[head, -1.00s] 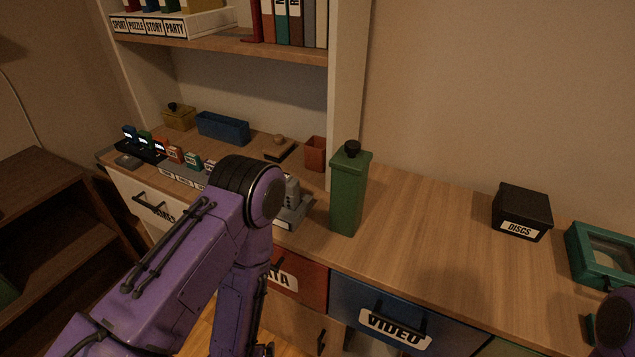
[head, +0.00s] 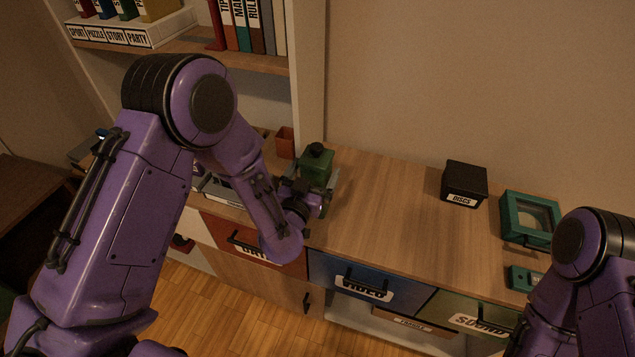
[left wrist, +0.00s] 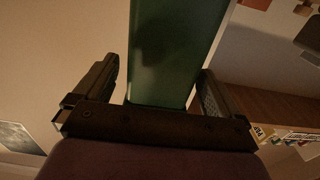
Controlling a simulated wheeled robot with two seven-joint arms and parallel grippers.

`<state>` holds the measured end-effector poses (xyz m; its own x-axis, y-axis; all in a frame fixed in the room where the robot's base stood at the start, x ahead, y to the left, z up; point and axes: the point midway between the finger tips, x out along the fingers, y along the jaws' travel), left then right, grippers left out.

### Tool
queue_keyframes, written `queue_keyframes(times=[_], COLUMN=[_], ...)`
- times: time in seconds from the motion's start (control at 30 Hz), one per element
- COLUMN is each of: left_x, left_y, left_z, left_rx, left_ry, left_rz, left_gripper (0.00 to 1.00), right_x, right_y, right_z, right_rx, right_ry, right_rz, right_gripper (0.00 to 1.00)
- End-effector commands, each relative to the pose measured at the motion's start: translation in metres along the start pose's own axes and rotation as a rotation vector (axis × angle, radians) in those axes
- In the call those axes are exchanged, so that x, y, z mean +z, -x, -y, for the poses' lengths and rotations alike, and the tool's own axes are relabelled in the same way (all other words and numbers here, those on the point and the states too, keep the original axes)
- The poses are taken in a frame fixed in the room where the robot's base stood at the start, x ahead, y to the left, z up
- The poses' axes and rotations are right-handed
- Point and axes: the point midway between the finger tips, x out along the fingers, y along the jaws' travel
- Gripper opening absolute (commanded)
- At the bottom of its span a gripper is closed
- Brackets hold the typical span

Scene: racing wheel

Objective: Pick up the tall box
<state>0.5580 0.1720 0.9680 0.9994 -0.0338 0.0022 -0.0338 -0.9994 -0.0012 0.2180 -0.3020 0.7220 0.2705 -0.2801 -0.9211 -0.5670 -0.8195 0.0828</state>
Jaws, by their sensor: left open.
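The tall green box (head: 316,166) with a black knob on top stands upright on the counter, its lower part hidden behind my left gripper in the head view. My left gripper (head: 322,190) is at the box. In the left wrist view the box (left wrist: 175,50) rises between the two open fingers of the left gripper (left wrist: 160,95), one finger on each side. I cannot tell whether the fingers touch it. My right arm shows at the lower right of the head view, but its gripper is out of view.
On the counter (head: 400,200) stand a black DISCS box (head: 464,184) and a teal frame-like case (head: 530,218) to the right. A small orange-brown container (head: 285,142) stands behind the green box at left. The counter between the green and DISCS boxes is clear.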

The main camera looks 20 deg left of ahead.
Motion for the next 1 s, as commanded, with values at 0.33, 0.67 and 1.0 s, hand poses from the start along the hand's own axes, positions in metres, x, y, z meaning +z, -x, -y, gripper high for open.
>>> queue_keyframes(times=[0.33,0.67,1.0], left_x=[0.000,-0.001,-0.015], left_y=[-0.021,-0.021,-0.021], left_z=[0.000,0.000,-0.001], left_rx=[0.001,0.001,0.003], left_ry=[0.001,0.001,0.001], left_rz=[0.001,-0.001,-0.001], left_gripper=[0.98,0.09,0.09], right_x=[-0.003,-0.003,-0.008], right_y=[0.008,0.008,0.019], right_z=[-0.001,-0.001,-0.002], right_rx=[0.000,0.000,0.000], right_ry=[0.000,0.000,0.000], right_rz=[0.000,0.000,0.000], right_gripper=[1.00,1.00,1.00])
